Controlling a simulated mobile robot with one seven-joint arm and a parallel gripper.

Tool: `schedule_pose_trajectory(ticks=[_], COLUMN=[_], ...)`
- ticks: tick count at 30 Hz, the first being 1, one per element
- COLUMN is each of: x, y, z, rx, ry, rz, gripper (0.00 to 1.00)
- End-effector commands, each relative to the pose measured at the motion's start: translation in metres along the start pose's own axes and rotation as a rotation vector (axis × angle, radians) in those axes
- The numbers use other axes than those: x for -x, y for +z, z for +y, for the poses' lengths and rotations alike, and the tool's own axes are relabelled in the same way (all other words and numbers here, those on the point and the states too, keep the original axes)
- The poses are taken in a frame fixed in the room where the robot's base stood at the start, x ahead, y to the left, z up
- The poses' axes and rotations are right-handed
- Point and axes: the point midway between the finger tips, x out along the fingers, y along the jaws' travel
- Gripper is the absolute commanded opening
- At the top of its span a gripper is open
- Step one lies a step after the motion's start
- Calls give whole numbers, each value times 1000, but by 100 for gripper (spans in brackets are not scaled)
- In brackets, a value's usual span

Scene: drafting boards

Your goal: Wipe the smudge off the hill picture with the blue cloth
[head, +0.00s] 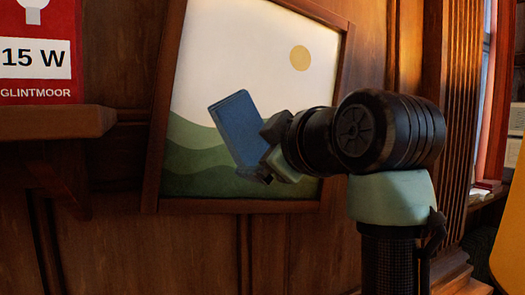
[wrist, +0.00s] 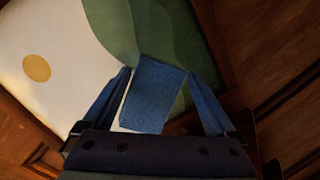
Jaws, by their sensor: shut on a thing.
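The hill picture (head: 225,55) hangs on the wood-panelled wall in a brown frame, with green hills, a pale sky and a yellow sun. It also fills much of the wrist view (wrist: 70,35). My gripper (head: 263,150) is shut on the blue cloth (head: 236,122), in front of the picture's lower middle. The cloth looks like a flat, tilted block between the two fingers, and shows in the wrist view (wrist: 154,95). I cannot tell whether the cloth touches the picture. No smudge is visible; the cloth and my arm hide part of the picture.
A wooden ledge (head: 55,122) juts out left of the picture, with a red box marked 15 W (head: 38,82) on it. A ribbed wooden column (head: 463,110) and a window opening stand to the right. A yellow edge (head: 512,220) shows at the far right.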

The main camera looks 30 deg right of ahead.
Motion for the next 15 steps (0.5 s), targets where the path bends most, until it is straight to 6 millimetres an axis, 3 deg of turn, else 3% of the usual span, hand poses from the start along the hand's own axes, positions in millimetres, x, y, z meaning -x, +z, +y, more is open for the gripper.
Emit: schedule_pose_trajectory(ticks=[15], x=[-46], y=[-10], z=[5], rx=[0], ry=[-1], rz=[0], gripper=[3])
